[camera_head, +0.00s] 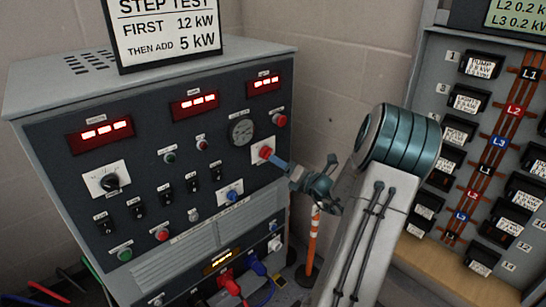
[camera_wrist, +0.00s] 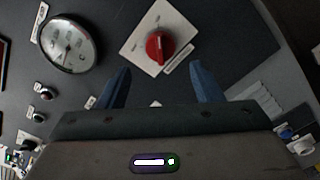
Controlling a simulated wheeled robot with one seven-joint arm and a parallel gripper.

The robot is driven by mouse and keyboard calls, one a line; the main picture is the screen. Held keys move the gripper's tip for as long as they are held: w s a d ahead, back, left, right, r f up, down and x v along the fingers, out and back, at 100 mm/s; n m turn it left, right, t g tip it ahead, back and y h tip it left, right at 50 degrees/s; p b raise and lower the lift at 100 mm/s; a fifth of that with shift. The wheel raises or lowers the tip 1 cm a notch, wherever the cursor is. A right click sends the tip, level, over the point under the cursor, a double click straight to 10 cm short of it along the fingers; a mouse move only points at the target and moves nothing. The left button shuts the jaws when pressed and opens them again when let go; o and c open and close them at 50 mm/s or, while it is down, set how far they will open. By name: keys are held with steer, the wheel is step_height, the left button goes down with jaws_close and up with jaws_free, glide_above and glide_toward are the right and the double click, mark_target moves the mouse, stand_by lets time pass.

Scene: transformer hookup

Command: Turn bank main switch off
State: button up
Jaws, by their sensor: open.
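A red rotary knob on a white plate (camera_wrist: 159,46) sits on the dark panel of the load bank cabinet (camera_head: 175,180). It is probably the bank main switch; its label is too small to read. The red knob also shows in the head view (camera_head: 265,152), at the right side of the panel. My gripper (camera_wrist: 161,70) is open, with its two blue fingers spread on either side below the knob in the wrist view. In the head view my gripper (camera_head: 275,160) is close to the knob and partly hides its plate. Nothing is between the fingers; contact with the knob cannot be told.
A round gauge (camera_head: 242,132) is left of the knob. A blue knob (camera_head: 233,195), several small toggles and a black selector (camera_head: 110,182) share the panel. Red and blue plugs (camera_head: 228,277) stick out below. A breaker panel (camera_head: 480,150) stands at the right, an orange-white post (camera_head: 313,240) between.

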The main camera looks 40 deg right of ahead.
mark_target(267, 153)
steer(key=w, duration=0.6)
steer(key=shift+a, duration=0.15)
